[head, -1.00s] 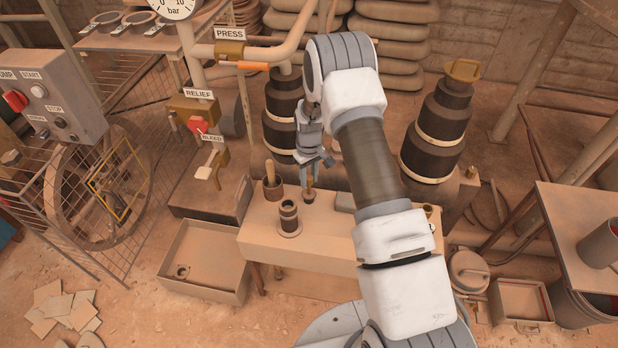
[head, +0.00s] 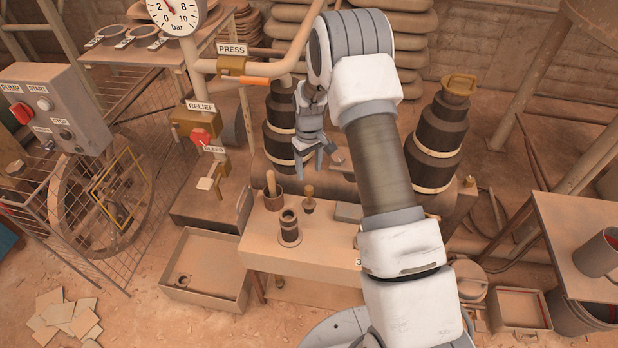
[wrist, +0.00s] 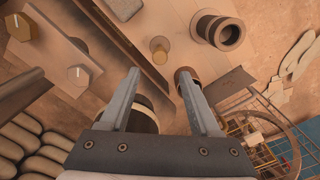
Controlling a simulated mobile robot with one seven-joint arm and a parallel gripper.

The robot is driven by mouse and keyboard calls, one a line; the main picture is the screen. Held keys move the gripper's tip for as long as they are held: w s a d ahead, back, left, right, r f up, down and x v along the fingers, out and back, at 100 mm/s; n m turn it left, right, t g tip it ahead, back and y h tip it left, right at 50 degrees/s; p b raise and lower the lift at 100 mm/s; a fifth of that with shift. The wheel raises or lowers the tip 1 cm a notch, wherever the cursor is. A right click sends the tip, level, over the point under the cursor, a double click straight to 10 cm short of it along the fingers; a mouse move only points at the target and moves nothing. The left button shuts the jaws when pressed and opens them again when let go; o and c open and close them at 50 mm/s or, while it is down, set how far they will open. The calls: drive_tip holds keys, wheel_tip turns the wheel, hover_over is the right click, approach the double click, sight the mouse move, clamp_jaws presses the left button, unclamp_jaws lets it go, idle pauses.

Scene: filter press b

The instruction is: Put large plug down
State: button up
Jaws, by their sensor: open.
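The large plug, a small piece with a brass-coloured handle and dark base (head: 308,204), stands upright on the bench top (head: 338,240). It also shows in the wrist view as a round brass-coloured knob (wrist: 159,48). My gripper (head: 312,174) is open and empty, a little above and behind the plug, and apart from it. In the wrist view the spread fingertips (wrist: 158,72) have nothing between them, and the plug lies just beyond them.
A cup with a wooden handle (head: 273,200) stands left of the plug. A dark flanged cylinder (head: 289,228) stands in front of it. A grey block (head: 348,212) lies to the right. Tall dark stacked cylinders (head: 436,140) rise behind the bench.

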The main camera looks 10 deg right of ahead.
drive_tip(key=s+r+m+t, duration=0.1)
drive_tip(key=s+r, duration=0.3)
drive_tip(key=r, duration=0.5)
drive_tip(key=s+r+t, duration=0.1)
drive_tip(key=s+r, duration=0.2)
drive_tip(key=r, duration=0.6)
drive_tip(key=s+r+m+t, duration=0.1)
drive_tip(key=s+r, duration=0.3)
drive_tip(key=r, duration=0.5)
drive_tip(key=s+r+m+t, duration=0.1)
drive_tip(key=s+r, duration=0.2)
drive_tip(key=s, duration=0.7)
drive_tip(key=s+r+m+t, duration=0.1)
drive_tip(key=s+r, duration=0.3)
drive_tip(key=s, duration=0.7)
drive_tip(key=shift+s+m+t, duration=0.2)
drive_tip(key=shift+m+t, duration=0.1)
wheel_tip(320, 180, up, 12)
drive_tip(key=p, duration=1.2)
